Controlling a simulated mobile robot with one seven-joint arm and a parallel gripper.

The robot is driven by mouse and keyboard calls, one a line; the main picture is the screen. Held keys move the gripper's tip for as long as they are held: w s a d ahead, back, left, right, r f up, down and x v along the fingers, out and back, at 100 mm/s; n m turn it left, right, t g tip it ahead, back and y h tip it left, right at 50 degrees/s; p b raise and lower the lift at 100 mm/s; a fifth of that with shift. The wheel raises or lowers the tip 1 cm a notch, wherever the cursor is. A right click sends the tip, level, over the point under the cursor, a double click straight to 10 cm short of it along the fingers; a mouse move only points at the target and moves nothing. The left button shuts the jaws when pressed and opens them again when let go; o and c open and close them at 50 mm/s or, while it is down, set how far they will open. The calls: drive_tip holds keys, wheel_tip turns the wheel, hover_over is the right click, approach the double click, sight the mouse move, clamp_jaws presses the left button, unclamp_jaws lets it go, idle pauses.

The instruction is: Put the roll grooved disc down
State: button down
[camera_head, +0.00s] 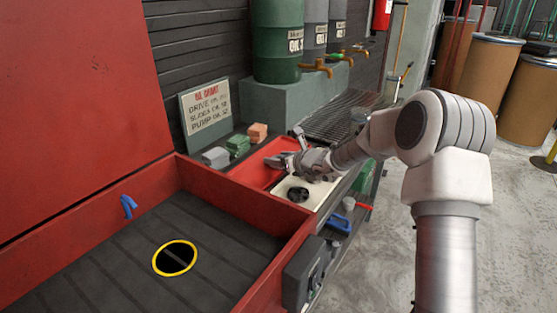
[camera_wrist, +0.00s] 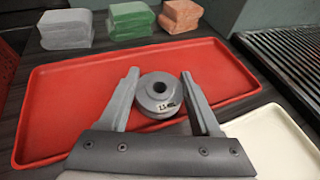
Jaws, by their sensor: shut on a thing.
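The roll grooved disc (camera_wrist: 157,92) is a grey round part with a centre hole and a small white label reading something like "2.5". In the wrist view it sits between the two fingers of my gripper (camera_wrist: 160,78), which is shut on it. Disc and fingertips are over the red tray (camera_wrist: 75,88); I cannot tell whether the disc touches the tray floor. In the head view my gripper (camera_head: 280,159) reaches over the red tray (camera_head: 247,174), and the disc cannot be made out clearly there.
A cream tray (camera_wrist: 268,143) adjoins on the right, holding a black round part (camera_head: 298,194). Grey (camera_wrist: 66,29), green (camera_wrist: 131,21) and orange (camera_wrist: 181,15) block stacks stand behind the red tray. A dark grate (camera_wrist: 292,50) lies at right. The tray's left side is clear.

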drive_tip(key=shift+f, duration=0.15)
drive_tip(key=shift+c, duration=0.5)
unclamp_jaws()
drive_tip(key=shift+r, duration=0.3)
drive_tip(key=p+v, duration=0.2)
drive_tip(key=v, duration=1)
drive_tip(key=shift+d+f, duration=0.1)
drive_tip(key=shift+f, duration=0.05)
